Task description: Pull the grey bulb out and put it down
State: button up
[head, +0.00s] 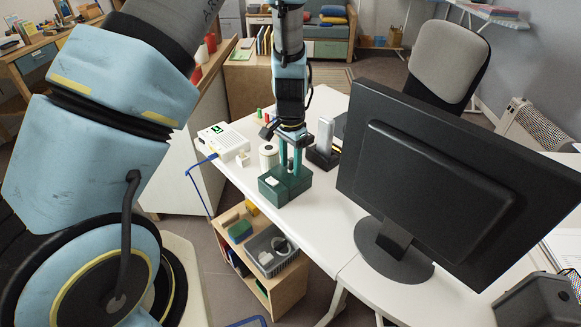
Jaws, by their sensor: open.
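My gripper (290,168) points straight down over a dark green box (287,190) near the left edge of the white desk. Its two teal fingers are apart, with their tips at or just above the top of the box. I cannot tell whether they touch it. A small white piece (272,182) sits on the front left of the box top. I cannot make out a grey bulb for certain; anything between the fingers is too small to tell. A tall light grey object (325,136) stands upright in a dark holder (322,159) to the right of my gripper.
A white roll-like object (268,155) and a white device with a green display (222,141) stand left of my gripper. A large black monitor (440,180) blocks the right. The white desk top (318,215) is bare in front of the box. A wooden shelf (285,284) stands below.

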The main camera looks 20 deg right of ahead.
aim_at(290, 160)
jog(key=shift+c, duration=0.3)
grip_shut()
dwell(0.4)
jog(key=shift+r, duration=0.1)
dwell(1.0)
jog(key=shift+r+p, duration=2.2)
jog(key=shift+r, duration=0.7)
